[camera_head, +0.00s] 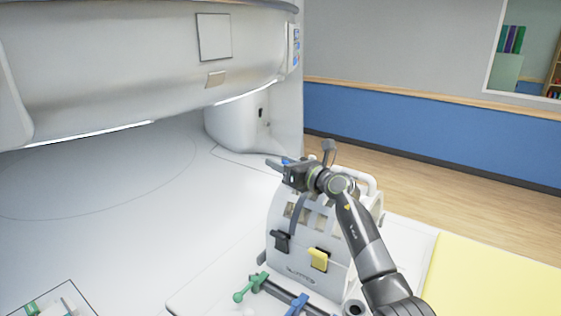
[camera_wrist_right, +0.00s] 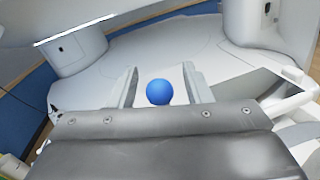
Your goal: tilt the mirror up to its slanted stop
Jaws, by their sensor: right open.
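My right gripper (camera_head: 273,163) reaches in from the lower right above the white head coil (camera_head: 292,250), with its fingers pointing left. In the wrist view the right gripper (camera_wrist_right: 160,88) is open, with one finger on each side of a blue ball (camera_wrist_right: 159,92). A gap shows on both sides of the ball, so the fingers do not visibly grip it. The ball shows as a small blue spot in the head view (camera_head: 286,161). I cannot make out the mirror plate or its tilt; my gripper and wrist cover that area. My left gripper is not in view.
The coil carries a black clip (camera_head: 281,241) and a yellow clip (camera_head: 318,259). A green lever (camera_head: 249,287) and a blue lever (camera_head: 298,303) are in front of it. The scanner's upper housing (camera_head: 150,60) overhangs behind. The white surface to the left is mostly clear.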

